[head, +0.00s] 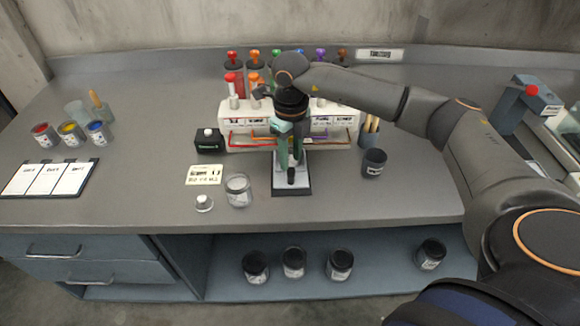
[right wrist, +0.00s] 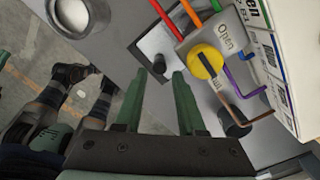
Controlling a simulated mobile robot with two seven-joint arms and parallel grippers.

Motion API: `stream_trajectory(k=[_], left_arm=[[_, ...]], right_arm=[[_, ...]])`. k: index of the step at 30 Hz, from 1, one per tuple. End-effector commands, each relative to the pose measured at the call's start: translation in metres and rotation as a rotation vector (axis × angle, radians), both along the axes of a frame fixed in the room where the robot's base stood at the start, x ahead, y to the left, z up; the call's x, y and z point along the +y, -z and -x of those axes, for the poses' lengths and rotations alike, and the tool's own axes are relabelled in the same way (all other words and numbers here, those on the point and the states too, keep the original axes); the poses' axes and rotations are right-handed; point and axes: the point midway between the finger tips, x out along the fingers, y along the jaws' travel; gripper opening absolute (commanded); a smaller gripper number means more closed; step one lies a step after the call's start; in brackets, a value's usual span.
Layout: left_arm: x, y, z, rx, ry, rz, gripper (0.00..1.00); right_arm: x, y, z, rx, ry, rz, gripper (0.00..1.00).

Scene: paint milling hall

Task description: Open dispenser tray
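The white dispenser (head: 238,112) stands at the back of the counter, with coloured tubes along its front. In the right wrist view, a yellow knob (right wrist: 205,62) sits on a grey block marked "Open". A pale plate with a dark border (head: 291,187) lies in front of the dispenser; I cannot tell whether it is the tray. It also shows in the right wrist view (right wrist: 150,47), with a small black knob (right wrist: 159,64) on it. My right gripper (head: 291,163) is over this plate, pointing down. Its green fingers (right wrist: 160,76) are apart, with nothing between them. My left gripper cannot be made out.
A glass jar (head: 238,190) stands left of the plate, a dark cup (head: 373,163) to the right. A small black box (head: 208,140) is near the dispenser's left end. Paint cans (head: 72,134) and a clipboard (head: 50,178) are farther left.

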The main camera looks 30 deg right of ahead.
Motion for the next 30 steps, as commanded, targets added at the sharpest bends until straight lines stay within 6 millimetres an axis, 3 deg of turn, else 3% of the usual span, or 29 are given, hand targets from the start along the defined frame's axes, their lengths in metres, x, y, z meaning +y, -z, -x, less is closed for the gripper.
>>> stream_trajectory(k=[3, 9, 20, 30], left_arm=[[0.0, -0.003, 0.0, 0.0, 0.0, 0.0, 0.0], [0.0, -0.004, 0.0, 0.0, 0.0, 0.0, 0.0], [0.0, -0.004, 0.0, 0.0, 0.0, 0.0, 0.0], [0.0, -0.004, 0.0, 0.0, 0.0, 0.0, 0.0]], right_arm=[[0.0, 0.022, 0.001, 0.004, -0.001, 0.0, 0.39], [0.0, 0.043, 0.0, 0.002, 0.0, -0.001, 0.39], [0.001, 0.048, 0.0, 0.0, -0.001, -0.002, 0.39], [0.001, 0.047, 0.0, -0.001, -0.001, -0.002, 0.01]])
